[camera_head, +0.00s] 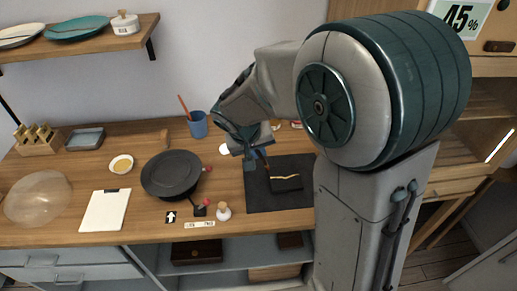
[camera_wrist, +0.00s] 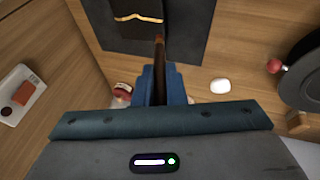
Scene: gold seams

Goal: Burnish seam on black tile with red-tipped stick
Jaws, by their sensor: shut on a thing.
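The black tile (camera_head: 285,184) lies on a dark mat (camera_head: 262,200) at the right of the table, with a gold seam across it. In the wrist view the tile (camera_wrist: 138,30) is at the top, its seam bent into a shallow V. My gripper (camera_head: 258,160) is above the mat, just behind and left of the tile. In the wrist view its blue fingers (camera_wrist: 160,85) are shut on a slim brown stick (camera_wrist: 160,55). The stick's far end appears beside the tile's near corner; I cannot tell whether they touch.
Left of the mat are a black round pan (camera_head: 172,173), a small white bottle (camera_head: 224,211) and a red-topped item (camera_head: 204,204). A blue cup (camera_head: 197,124) holding a red stick stands behind. A white board (camera_head: 104,210) lies farther left.

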